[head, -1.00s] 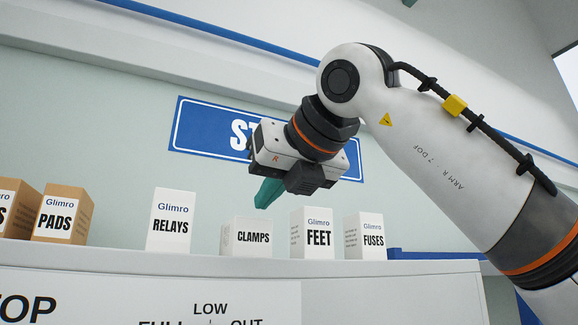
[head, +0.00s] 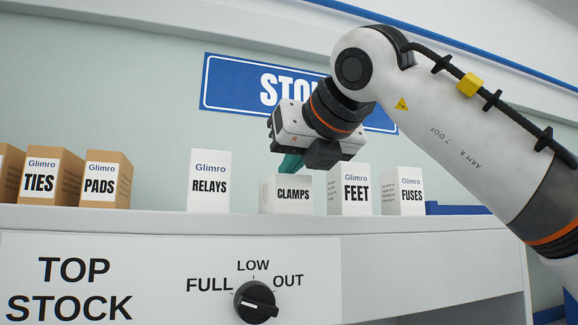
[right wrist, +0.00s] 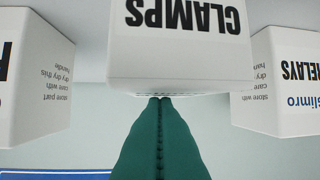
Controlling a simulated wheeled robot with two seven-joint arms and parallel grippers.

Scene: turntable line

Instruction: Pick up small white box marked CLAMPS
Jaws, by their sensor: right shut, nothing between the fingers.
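The small white CLAMPS box (head: 286,200) stands upright on the shelf top between the RELAYS and FEET boxes. It also fills the upper middle of the right wrist view (right wrist: 180,60), upside down there. My right gripper (head: 288,170) is at the top edge of the CLAMPS box, its teal fingers pointing down. In the right wrist view the fingers (right wrist: 160,100) are pressed together and empty, with their tips at the box's top edge. I cannot tell whether they touch it. My left gripper is not in view.
The white RELAYS box (head: 209,190) stands left of CLAMPS; the white FEET box (head: 355,200) stands close on its right, then FUSES (head: 410,202). Brown PADS (head: 102,190) and TIES (head: 42,190) boxes stand farther left. A dial (head: 256,302) is on the cabinet front.

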